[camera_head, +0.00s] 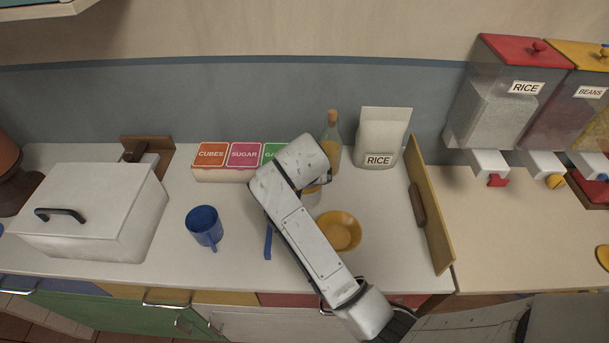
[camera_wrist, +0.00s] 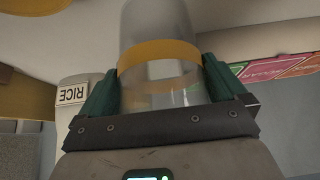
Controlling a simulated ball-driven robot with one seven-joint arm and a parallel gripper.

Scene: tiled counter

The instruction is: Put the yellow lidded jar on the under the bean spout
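The yellow-banded clear jar (camera_wrist: 158,55) is between the two green fingers of my gripper (camera_wrist: 160,88) in the wrist view. Both fingers lie against its sides, and the gripper appears shut on it. In the head view, only a sliver of the jar (camera_head: 312,196) shows beside my arm, which hides the fingers. I cannot tell whether its base touches the counter. The bean dispenser (camera_head: 591,92), labelled BEANS with a yellow lid, is at the far right. Its white spout (camera_head: 545,165) with a yellow knob appears to be lower left of the label.
A tan upright board (camera_head: 429,215) stands between the jar and the dispensers. A rice bag (camera_head: 381,138), bottle (camera_head: 331,145) and labelled boxes (camera_head: 228,158) are behind. A yellow dish (camera_head: 340,232) is right of my arm, a blue mug (camera_head: 205,227) left.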

